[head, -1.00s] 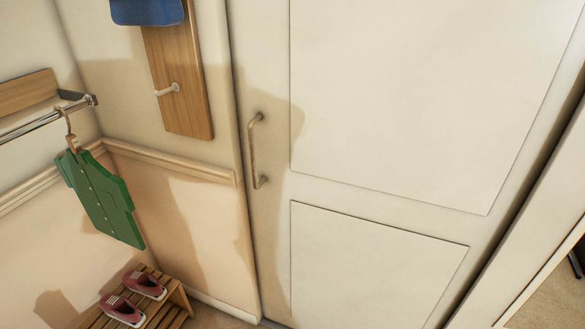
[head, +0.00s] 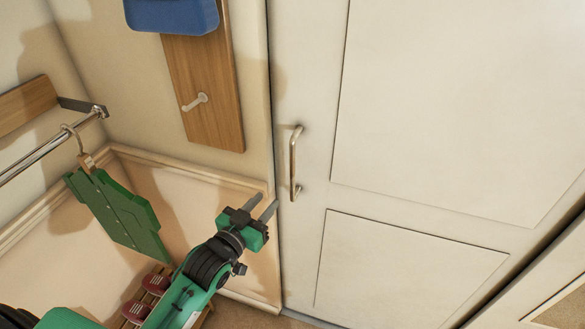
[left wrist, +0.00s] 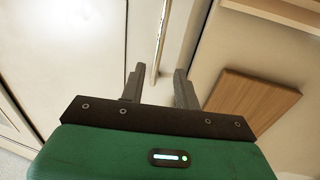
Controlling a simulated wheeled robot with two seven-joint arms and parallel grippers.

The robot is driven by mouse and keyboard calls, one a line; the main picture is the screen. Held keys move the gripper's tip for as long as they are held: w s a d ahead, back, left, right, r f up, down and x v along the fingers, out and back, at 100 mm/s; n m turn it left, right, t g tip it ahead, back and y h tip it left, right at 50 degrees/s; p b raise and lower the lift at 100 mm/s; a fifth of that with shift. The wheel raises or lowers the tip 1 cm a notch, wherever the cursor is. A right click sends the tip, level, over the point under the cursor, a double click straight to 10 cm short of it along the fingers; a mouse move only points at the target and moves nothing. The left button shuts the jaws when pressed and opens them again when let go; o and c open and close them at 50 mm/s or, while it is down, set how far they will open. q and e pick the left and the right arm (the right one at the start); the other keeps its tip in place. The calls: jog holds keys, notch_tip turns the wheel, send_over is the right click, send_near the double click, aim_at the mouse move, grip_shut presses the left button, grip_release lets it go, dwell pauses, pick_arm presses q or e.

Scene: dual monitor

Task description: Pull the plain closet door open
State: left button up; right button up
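The plain closet door (head: 310,240) is off-white with recessed panels and looks closed. Its slim metal bar handle (head: 294,162) stands upright near the door's left edge. My left gripper (head: 264,204) is just below and left of the handle in the head view, with its two fingers apart and nothing held. In the left wrist view the handle (left wrist: 161,42) runs up ahead of the gap between the open fingers (left wrist: 159,80). It appears apart from them, though depth is hard to judge. My right gripper is out of view.
A wooden board (head: 205,95) with a white peg and a blue item (head: 172,14) is on the wall left of the door. A green garment (head: 118,215) hangs from a metal rail (head: 45,147). Red shoes (head: 150,285) sit low on a slatted rack, partly behind my arm.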

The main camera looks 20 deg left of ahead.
aim_at(291, 172)
pick_arm(q)
jog(key=p+x, duration=0.2)
jog(key=x, duration=0.4)
jog(key=p+x, duration=0.2)
jog(key=x, duration=0.4)
jog(key=shift+w+r, duration=0.2)
jog(key=shift+w, duration=0.1)
jog(key=shift+w+d+f+p, duration=0.1)
jog(key=shift+w+d+p, duration=0.15)
jog(key=shift+w, duration=0.3)
grip_shut()
